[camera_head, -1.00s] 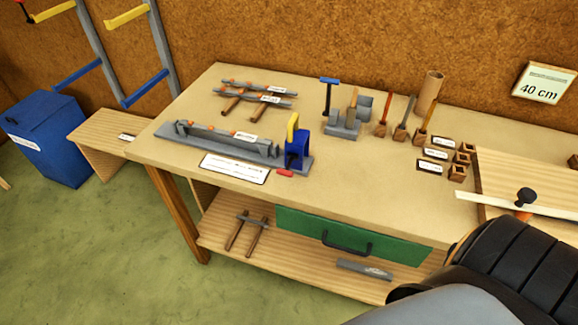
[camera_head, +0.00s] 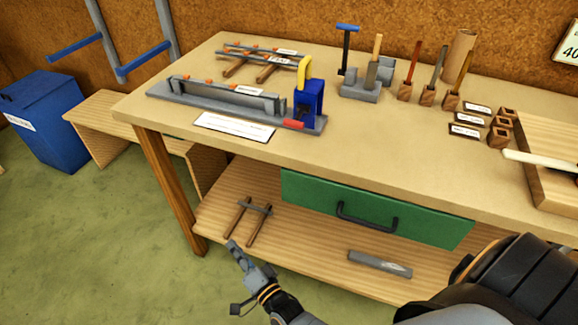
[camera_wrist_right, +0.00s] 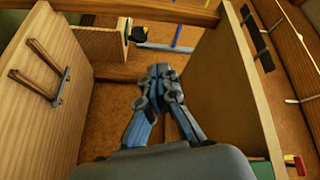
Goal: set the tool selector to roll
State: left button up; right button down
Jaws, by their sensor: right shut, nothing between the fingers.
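A blue bench device (camera_head: 308,101) with a yellow handle (camera_head: 304,72) stands at the right end of a long grey rail (camera_head: 215,99) on the workbench. A small red lever-like part (camera_head: 293,124) sits at its front foot; it may be the tool selector, but its setting cannot be read. A white label card (camera_head: 233,127) lies in front. My right gripper (camera_head: 234,250) is shut and empty, below and left of the device, in front of the lower shelf. Its closed fingers also show in the right wrist view (camera_wrist_right: 160,75). My left gripper is out of view.
The workbench top (camera_head: 390,160) overhangs a green drawer (camera_head: 375,208) and a lower shelf (camera_head: 310,255) holding a two-handled tool (camera_head: 248,220) and a grey bar (camera_head: 380,264). A wooden leg (camera_head: 172,190) stands left of my gripper.

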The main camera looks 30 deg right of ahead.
aim_at(299, 116)
notch_tip(299, 116, up, 14)
jog(key=d+m+t+h+b, duration=0.2)
jog(key=m+t+h+b, duration=0.55)
jog(key=m, duration=0.65)
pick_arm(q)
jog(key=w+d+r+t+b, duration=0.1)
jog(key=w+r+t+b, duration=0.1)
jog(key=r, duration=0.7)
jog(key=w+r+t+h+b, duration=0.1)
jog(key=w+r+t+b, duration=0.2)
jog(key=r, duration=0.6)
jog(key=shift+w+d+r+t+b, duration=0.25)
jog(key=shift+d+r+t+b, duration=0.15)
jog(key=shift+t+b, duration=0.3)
pick_arm(e)
jog(key=s+d+r+m+g+h, duration=0.3)
jog(key=m+g+h, duration=0.1)
jog(key=m+h, duration=0.4)
jog(key=s+d+r+m+g+h, duration=0.3)
jog(key=m+h, duration=0.6)
jog(key=m, duration=0.4)
jog(key=shift+s+d+r+g, duration=0.25)
jog(key=shift+s+g, duration=0.3)
jog(key=shift+g, duration=0.4)
jog(key=shift+h, duration=0.25)
